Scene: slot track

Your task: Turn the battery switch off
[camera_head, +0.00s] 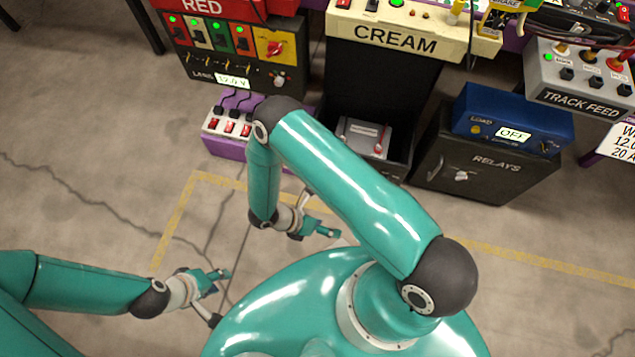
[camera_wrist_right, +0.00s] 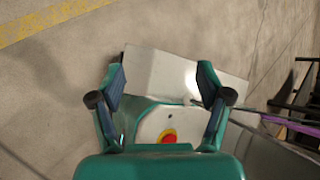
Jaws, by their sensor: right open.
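A yellow plate with a red-orange rotary handle (camera_head: 273,45) sits on the front of the RED console (camera_head: 205,75); it looks like the battery switch, but I read no label for it. Its handle's position is too small to tell. My right gripper (camera_head: 322,212) is open and empty, low in front of the consoles and well apart from that plate. In the right wrist view its two fingers stand apart (camera_wrist_right: 160,75). My left gripper (camera_head: 222,297) is open and empty above the floor at lower left, farther from the plate.
The CREAM console (camera_head: 395,40) stands in the middle with a grey battery (camera_head: 365,137) in its lower bay. A purple box with red switches (camera_head: 230,128) stands left of it. The RELAYS cabinet (camera_head: 490,170) and TRACK FEED box (camera_head: 580,100) are right. The left floor is clear.

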